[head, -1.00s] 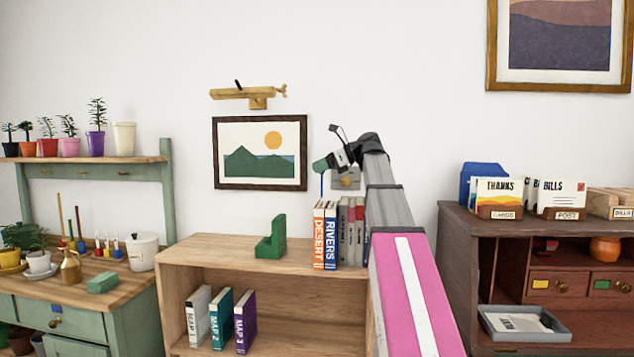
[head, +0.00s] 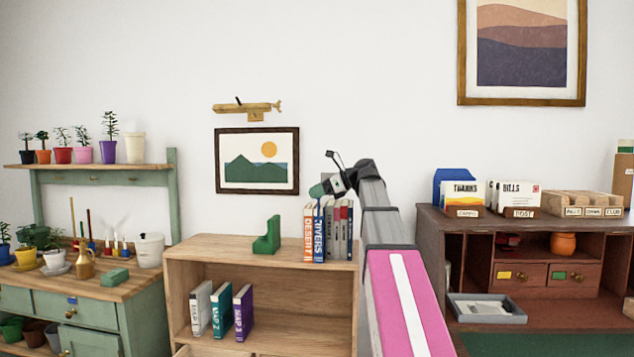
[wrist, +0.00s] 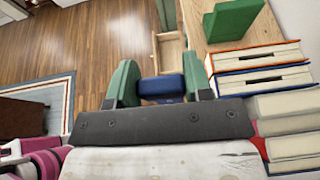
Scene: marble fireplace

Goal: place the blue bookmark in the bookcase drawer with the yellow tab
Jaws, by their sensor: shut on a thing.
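My gripper (head: 325,187) is raised in front of the wall, over the light wood bookcase (head: 215,248) in the picture. In the wrist view its green fingers (wrist: 160,82) are shut on the dark blue bookmark (wrist: 168,88), seen end-on between them. In the head view the bookmark is hard to make out. An open drawer (wrist: 172,48) of pale wood shows beyond the fingers in the wrist view, beside the bookcase top. I cannot see a tab on it. On the dark desk, one small drawer has a yellow tab (head: 504,275) and its neighbour a green tab (head: 558,275).
Upright books (head: 328,232) and a green bookend (head: 267,236) stand on the bookcase top. More books (head: 221,312) are on its shelf. A green potting bench (head: 90,312) stands left; the dark desk (head: 430,240) with a grey tray (head: 487,308) stands right.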

